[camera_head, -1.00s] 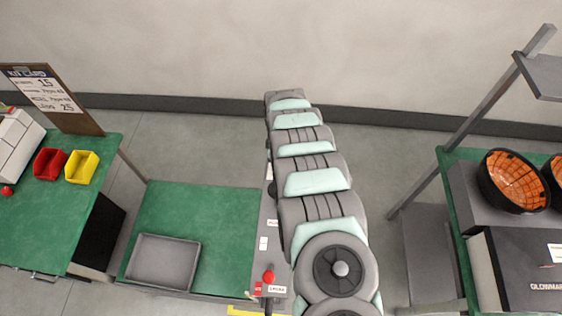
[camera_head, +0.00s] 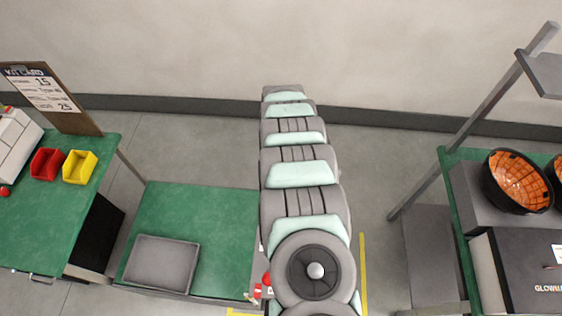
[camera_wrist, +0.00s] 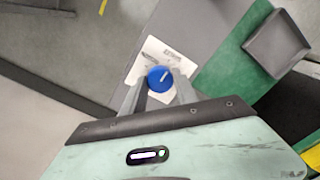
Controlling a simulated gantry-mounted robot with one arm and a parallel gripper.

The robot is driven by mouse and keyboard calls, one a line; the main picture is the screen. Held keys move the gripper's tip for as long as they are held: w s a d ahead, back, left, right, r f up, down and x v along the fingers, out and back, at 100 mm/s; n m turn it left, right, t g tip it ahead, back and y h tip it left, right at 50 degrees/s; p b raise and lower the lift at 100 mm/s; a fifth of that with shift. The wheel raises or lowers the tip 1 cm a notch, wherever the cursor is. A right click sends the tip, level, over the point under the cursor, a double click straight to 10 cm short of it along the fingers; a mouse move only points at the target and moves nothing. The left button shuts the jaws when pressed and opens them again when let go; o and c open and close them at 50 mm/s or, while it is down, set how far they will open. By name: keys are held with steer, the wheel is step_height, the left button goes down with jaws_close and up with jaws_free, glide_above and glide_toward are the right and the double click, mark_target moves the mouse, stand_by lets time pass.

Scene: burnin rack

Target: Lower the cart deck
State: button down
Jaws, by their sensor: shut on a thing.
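The cart's green deck (camera_head: 222,225) lies low between the left bench and my arm in the head view; it also shows in the wrist view (camera_wrist: 228,80). A blue round knob (camera_wrist: 159,78) with a pale pointer line sits on a white labelled plate (camera_wrist: 147,58) on a grey panel (camera_wrist: 185,30). My gripper (camera_wrist: 160,90) is shut on the blue knob, one finger on each side. In the head view my arm hides the gripper, the knob and most of the panel.
A grey tray (camera_head: 161,264) lies on the deck. A red knob (camera_head: 267,279) shows beside my arm. At left is a green bench (camera_head: 45,225) with red (camera_head: 47,164) and yellow (camera_head: 80,167) bins. At right stands a rack (camera_head: 462,250) with black bowls and boxes.

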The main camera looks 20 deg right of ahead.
stand_by(0.3)
steer(key=c, duration=0.9)
jaws_free()
steer(key=shift+c, duration=0.2)
steer(key=shift+r, duration=0.6)
step_height(320, 180, up, 10)
steer(key=shift+f, duration=0.2)
